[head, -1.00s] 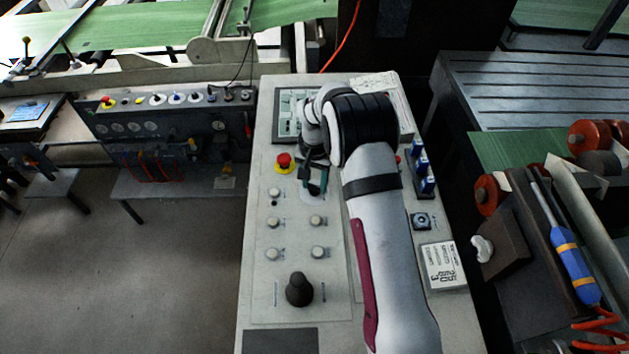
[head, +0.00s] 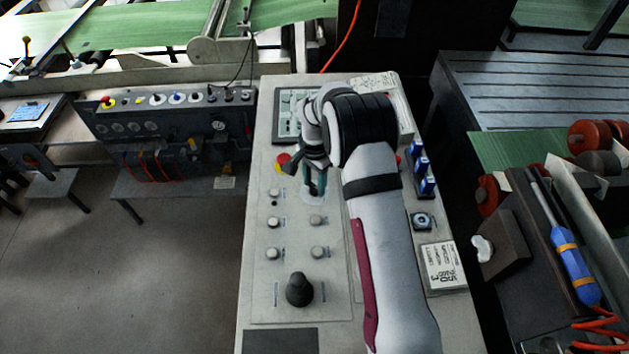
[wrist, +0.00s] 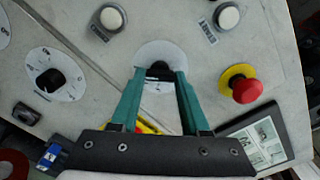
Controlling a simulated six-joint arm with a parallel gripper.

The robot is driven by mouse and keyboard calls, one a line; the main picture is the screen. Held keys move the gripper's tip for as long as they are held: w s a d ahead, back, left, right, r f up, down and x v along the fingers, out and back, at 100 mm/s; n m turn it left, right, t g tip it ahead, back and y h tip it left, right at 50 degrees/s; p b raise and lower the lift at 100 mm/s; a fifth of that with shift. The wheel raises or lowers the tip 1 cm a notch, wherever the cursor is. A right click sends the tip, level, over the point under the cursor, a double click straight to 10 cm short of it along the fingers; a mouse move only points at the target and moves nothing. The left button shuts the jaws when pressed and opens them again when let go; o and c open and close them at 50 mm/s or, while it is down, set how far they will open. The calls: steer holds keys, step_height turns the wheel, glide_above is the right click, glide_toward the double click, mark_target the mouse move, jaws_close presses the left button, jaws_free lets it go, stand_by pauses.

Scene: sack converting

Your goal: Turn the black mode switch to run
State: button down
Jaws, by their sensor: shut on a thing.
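My gripper (head: 314,192) points down at the upper middle of the light grey control panel (head: 265,308). In the wrist view its two green fingers (wrist: 160,80) are closed on the black mode switch (wrist: 159,68), which sits at the centre of a round white dial plate (wrist: 158,49). The plate also shows around the fingertips in the head view (head: 309,202). Most of the switch is hidden between the fingers, so I cannot tell which mark it points to. The dial's lettering is mostly covered or too small to read.
A red emergency stop on a yellow ring (wrist: 246,89) is close beside the gripper. White buttons (wrist: 111,18) lie nearby. Another black knob on a white plate (wrist: 52,82) is across the panel. A black joystick (head: 299,290) stands nearer the front.

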mark_target(315, 186)
steer(key=shift+c, duration=1.9)
jaws_free()
step_height(315, 186, up, 16)
steer(key=shift+f, duration=0.1)
steer(key=s+d+r+n, duration=0.1)
steer(key=s+d+r, duration=0.2)
steer(key=s+r, duration=0.5)
steer(key=s+d+f+n+y, duration=0.1)
steer(key=s+f+n, duration=0.1)
steer(key=s, duration=2.5)
steer(key=shift+d+f+n+y, duration=0.2)
steer(key=shift+f+n+y, duration=0.15)
steer(key=shift+f, duration=0.45)
